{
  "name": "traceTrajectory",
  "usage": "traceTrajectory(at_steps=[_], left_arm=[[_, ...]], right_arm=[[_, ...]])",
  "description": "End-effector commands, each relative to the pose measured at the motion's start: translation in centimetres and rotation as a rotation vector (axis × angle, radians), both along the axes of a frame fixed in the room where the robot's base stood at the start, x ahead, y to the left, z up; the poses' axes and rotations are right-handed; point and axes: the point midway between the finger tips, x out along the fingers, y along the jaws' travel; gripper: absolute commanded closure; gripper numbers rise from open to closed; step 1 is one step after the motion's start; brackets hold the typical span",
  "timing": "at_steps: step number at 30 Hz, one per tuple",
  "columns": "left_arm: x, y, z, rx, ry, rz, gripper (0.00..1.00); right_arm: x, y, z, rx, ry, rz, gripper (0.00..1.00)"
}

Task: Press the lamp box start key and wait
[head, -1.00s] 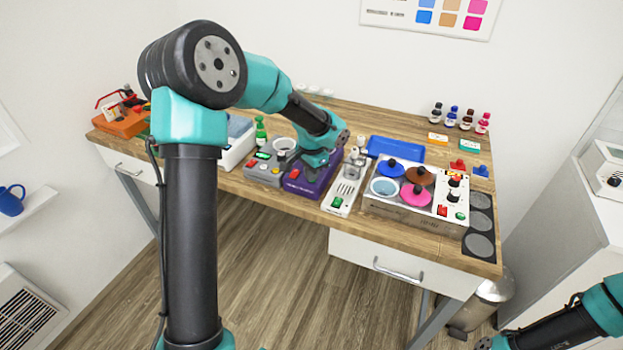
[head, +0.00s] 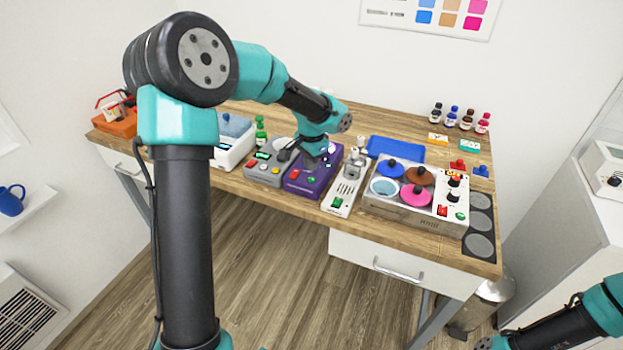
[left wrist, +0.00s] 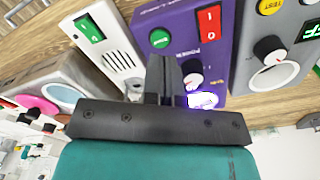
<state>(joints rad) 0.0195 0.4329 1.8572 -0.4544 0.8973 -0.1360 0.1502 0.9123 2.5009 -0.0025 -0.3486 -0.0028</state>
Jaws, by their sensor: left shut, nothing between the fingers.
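The purple box (head: 300,188) stands on the table between a grey unit and a white unit. In the left wrist view the purple box (left wrist: 185,20) has a green key (left wrist: 160,38), a red rocker switch (left wrist: 208,19), a black-and-white knob (left wrist: 192,80) and a window glowing bluish white (left wrist: 203,100). My left gripper (head: 309,162) is over the box, shut and empty. In the left wrist view its fingertips (left wrist: 165,60) point toward the green key and partly cover the box; I cannot tell whether they touch it. My right gripper (head: 485,343) is barely in view at the bottom right.
The grey unit (head: 264,167) with its buttons is close on the left. The white unit (head: 345,190) with a green switch is close on the right. Beyond it are a station with coloured lids (head: 425,218) and a blue tray (head: 396,148). Small bottles (head: 467,120) stand at the back right.

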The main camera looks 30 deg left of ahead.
Motion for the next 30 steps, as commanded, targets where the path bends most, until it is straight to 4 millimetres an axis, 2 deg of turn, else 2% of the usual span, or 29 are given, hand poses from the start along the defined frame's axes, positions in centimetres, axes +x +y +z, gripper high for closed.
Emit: traceTrajectory(at_steps=[18,30], left_arm=[[0.0,0.0,3.8,-0.001,-0.002,0.0,1.0],[0.0,0.0,4.0,0.0,0.0,0.0,1.0]], right_arm=[[0.0,0.0,0.0,0.0,0.0,0.0,0.57],[0.0,0.0,0.0,0.0,0.0,0.0,0.57]])
